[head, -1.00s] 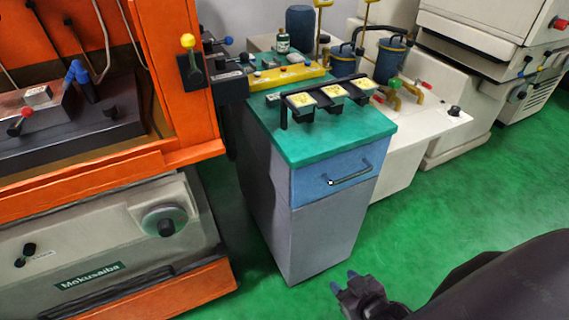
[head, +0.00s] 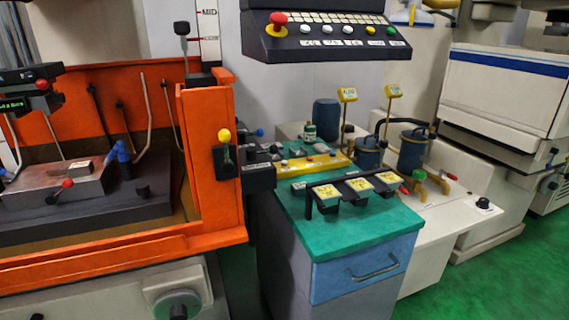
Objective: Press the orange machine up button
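The orange machine (head: 211,150) fills the left of the head view, with an open orange tank and a dark work table inside. A black control panel (head: 325,38) hangs at the top centre. It carries a red knob on a yellow base (head: 277,22), several white buttons (head: 325,29), a yellow button (head: 370,30) and a green button (head: 392,31). A smaller dark box with a green display (head: 15,103) and a red knob is at the left edge. I cannot read which button is the up button. Neither of my grippers is in view.
A cabinet with a green top (head: 345,228) stands right of the machine, holding a black rack (head: 355,188) with yellow labels and a yellow block (head: 312,164). White machines (head: 510,95) stand behind at right. Green floor (head: 500,275) is clear at lower right.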

